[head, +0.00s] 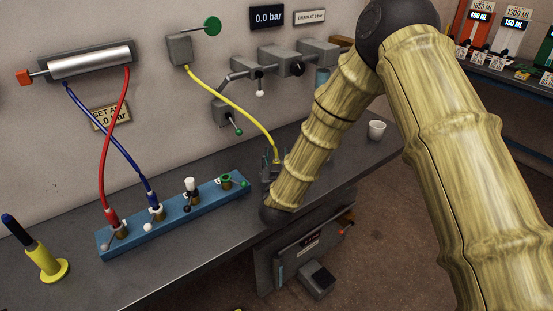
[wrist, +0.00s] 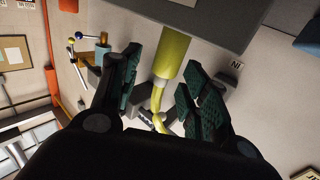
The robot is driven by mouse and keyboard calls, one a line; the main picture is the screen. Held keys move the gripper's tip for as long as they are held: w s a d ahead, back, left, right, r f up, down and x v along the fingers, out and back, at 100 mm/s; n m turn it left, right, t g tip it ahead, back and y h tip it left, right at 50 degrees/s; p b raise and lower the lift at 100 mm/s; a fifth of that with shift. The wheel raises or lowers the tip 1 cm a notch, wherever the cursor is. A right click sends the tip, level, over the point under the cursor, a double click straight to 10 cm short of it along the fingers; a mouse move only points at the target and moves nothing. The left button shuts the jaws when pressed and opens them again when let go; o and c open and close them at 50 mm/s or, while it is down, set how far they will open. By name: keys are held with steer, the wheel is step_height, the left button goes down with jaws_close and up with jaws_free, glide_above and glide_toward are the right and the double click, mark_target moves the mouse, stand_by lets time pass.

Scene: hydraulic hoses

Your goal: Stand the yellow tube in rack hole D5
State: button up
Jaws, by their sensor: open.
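A yellow hose (head: 232,100) hangs from a grey wall box and runs down to my gripper (head: 273,163), which is partly hidden behind my arm. In the wrist view, a yellow cylindrical end (wrist: 173,55) with a thinner yellow hose (wrist: 156,98) shows between the dark green fingers of my gripper (wrist: 162,85). The fingers are spread, with a gap visible on each side of the yellow part. I see no separate loose yellow tube and no rack with a hole marked D5.
A blue block (head: 170,222) with several coloured ports stands on the grey bench (head: 75,278). Red and blue hoses (head: 105,150) run into it. A yellow stand (head: 45,262) is at far left, a white cup (head: 377,130) right of my arm. Valves line the wall.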

steer(key=s, duration=1.2)
steer(key=shift+a, duration=0.15)
